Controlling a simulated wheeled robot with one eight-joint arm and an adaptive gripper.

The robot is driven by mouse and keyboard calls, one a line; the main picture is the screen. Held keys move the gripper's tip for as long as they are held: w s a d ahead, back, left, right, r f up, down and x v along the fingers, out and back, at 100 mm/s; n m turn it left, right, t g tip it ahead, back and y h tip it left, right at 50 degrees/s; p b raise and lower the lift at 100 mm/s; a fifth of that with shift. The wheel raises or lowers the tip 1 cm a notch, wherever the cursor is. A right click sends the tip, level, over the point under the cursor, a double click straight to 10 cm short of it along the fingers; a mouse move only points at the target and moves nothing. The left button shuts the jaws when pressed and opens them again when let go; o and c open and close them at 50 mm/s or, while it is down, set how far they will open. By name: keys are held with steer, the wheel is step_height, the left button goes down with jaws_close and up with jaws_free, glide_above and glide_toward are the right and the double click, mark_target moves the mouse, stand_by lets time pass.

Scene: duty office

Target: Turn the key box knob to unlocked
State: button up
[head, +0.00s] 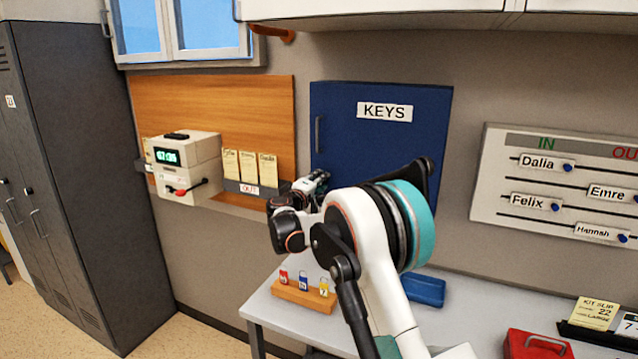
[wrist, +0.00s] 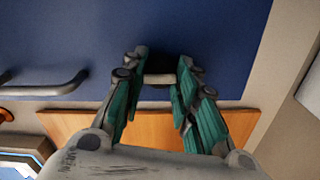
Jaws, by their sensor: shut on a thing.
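The blue key box (head: 352,140) with a KEYS label hangs on the wall in the head view. A bar handle (head: 318,134) is near its left edge. In the wrist view the blue door (wrist: 220,30) fills the top, with the handle (wrist: 45,89) at left. My gripper (wrist: 162,62) has its teal-padded fingers on both sides of a knob (wrist: 158,79), shut on it. The knob shows as a pale and dark piece between the fingers, partly hidden. In the head view my gripper (head: 316,180) is at the door's lower left; my arm hides the knob there.
A desk (head: 460,310) below holds a wooden stand with tags (head: 303,296), a blue case (head: 424,290) and a red box (head: 537,345). A clock device (head: 186,160) is left, by a wooden board (head: 200,105). An IN/OUT board (head: 560,185) is right.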

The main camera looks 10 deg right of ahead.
steer(key=o, duration=1.1)
steer(key=v, duration=1.2)
